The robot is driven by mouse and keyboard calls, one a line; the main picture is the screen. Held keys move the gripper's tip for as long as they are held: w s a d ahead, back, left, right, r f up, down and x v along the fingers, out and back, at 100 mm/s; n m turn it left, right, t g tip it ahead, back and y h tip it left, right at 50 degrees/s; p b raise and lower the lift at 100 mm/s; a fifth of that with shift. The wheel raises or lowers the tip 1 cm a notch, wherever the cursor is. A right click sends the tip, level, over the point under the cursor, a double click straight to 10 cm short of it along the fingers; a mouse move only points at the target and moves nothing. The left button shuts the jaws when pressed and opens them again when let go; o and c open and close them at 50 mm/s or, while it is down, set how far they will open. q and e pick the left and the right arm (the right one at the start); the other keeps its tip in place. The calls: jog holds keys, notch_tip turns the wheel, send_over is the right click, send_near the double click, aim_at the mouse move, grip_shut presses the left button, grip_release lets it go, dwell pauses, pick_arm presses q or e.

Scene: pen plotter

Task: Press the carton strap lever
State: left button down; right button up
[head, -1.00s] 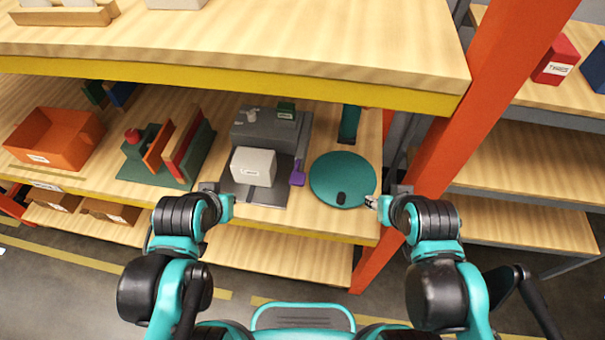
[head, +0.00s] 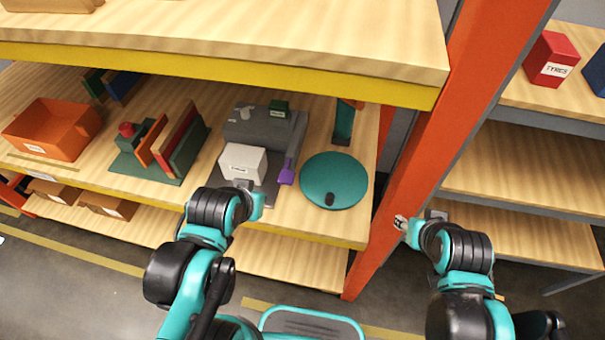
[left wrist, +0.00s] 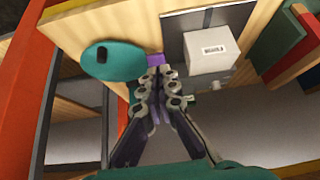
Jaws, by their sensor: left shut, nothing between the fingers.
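The purple lever (head: 287,172) sticks out at the right side of a grey machine (head: 262,130) on the shelf. A white carton (head: 243,163) with a label sits on the machine's dark plate, left of the lever. My left gripper (head: 257,203) is just in front of the plate's front edge, its fingers hard to make out there. In the left wrist view the gripper (left wrist: 162,78) is shut and empty. Its tips partly cover the purple lever (left wrist: 166,60); I cannot tell whether they touch. My right gripper (head: 400,222) is in front of the orange post, finger state unclear.
A teal disc (head: 333,180) with a black knob lies right of the lever. A green stand with upright boards (head: 165,145) and an orange bin (head: 52,130) are left. An upper shelf (head: 230,75) overhangs, and an orange post (head: 425,160) stands right.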

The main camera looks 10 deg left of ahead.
pick_arm(q)
jog(key=g+p, duration=0.3)
jog(key=g, duration=0.1)
send_over(287, 176)
jog(key=s, duration=0.4)
jog(key=f, duration=0.2)
jog(key=shift+w, duration=0.1)
jog(key=b+x, duration=0.3)
jog(key=x, duration=0.7)
jog(key=shift+w, duration=0.15)
